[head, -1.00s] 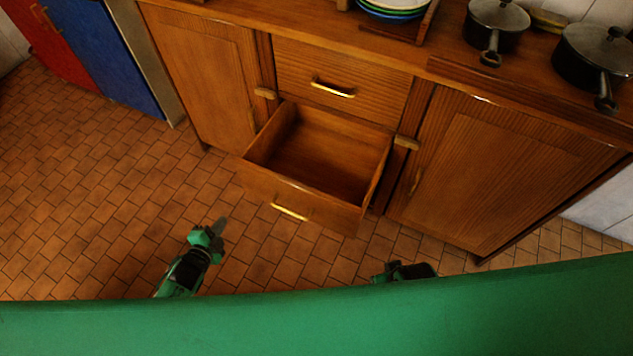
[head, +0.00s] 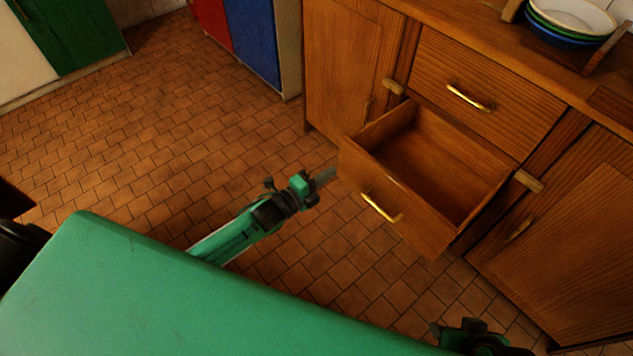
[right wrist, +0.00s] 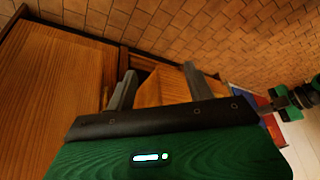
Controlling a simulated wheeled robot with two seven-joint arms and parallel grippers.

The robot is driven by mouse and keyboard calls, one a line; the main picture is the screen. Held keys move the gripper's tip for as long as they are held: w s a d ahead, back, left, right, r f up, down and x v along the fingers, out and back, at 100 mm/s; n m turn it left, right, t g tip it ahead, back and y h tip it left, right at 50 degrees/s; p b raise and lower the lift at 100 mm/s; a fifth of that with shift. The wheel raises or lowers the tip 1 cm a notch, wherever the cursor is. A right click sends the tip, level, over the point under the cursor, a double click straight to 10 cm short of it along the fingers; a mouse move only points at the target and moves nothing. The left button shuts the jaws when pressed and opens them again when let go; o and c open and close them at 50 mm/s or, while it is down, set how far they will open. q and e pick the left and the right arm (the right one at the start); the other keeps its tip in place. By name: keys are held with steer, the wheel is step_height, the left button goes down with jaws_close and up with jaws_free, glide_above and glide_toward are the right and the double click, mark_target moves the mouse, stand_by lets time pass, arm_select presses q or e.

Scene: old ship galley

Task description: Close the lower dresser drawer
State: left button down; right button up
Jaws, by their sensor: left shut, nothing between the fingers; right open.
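The lower dresser drawer (head: 400,208) stands pulled out and empty in the head view, with a brass handle (head: 381,207) on its front. My left gripper (head: 326,176) is shut and empty, its tips close to the left end of the drawer front; I cannot tell whether they touch. My right arm shows only in part at the bottom right of the head view. In the right wrist view my right gripper (right wrist: 158,84) is open, with a wooden panel, apparently the drawer, visible beyond and between its fingers.
The closed upper drawer (head: 478,95) sits above the open one. Closed cupboard doors flank them, the right one (head: 575,255) near my right arm. Bowls (head: 570,20) stand on the dresser top. Blue cabinet (head: 252,40) at the back. The tiled floor (head: 150,150) to the left is clear.

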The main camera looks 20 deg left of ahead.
mark_target(357, 154)
arm_select(q)
steer(key=x, duration=0.8)
steer(key=shift+w+b, duration=0.1)
steer(key=shift+b, duration=0.3)
arm_select(e)
steer(key=shift+w+a+f+t+y, duration=0.2)
steer(key=shift+w+a+t, duration=0.1)
steer(key=shift+w+a, duration=0.15)
steer(key=shift+w+a+f+t+y, duration=0.2)
steer(key=shift+w+a+t, duration=0.1)
steer(key=shift+w+a, duration=0.1)
